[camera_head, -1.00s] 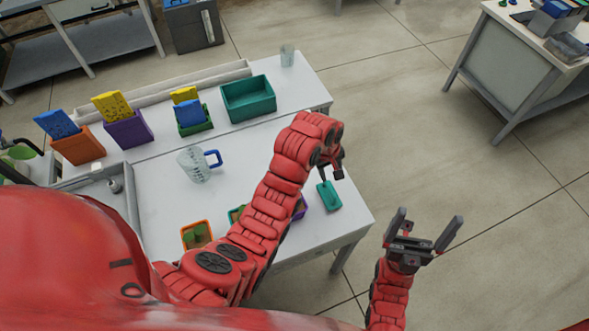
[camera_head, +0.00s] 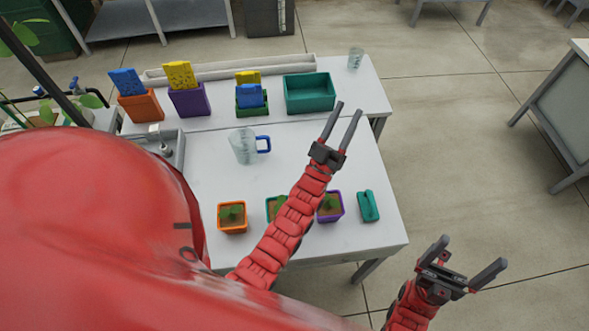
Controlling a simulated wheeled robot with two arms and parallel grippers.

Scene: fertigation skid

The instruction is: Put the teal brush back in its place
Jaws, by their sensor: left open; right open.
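The teal brush (camera_head: 368,206) lies on the white table (camera_head: 385,235) near its front right corner, right of the purple pot. My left gripper (camera_head: 348,108) is open and empty above the table, near the teal bin's right front corner in the picture and well away from the brush. My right gripper (camera_head: 474,252) is open and empty, off the table's right front corner. The teal bin (camera_head: 310,106) stands at the back of the table; its inside looks empty.
A measuring jug (camera_head: 243,147) stands mid-table. Small plant pots, orange (camera_head: 232,229) and purple (camera_head: 330,218) among them, line the front; my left arm partly hides the green one (camera_head: 271,204). Coloured holders with cards stand behind. A clear cup (camera_head: 355,60) is at the back right.

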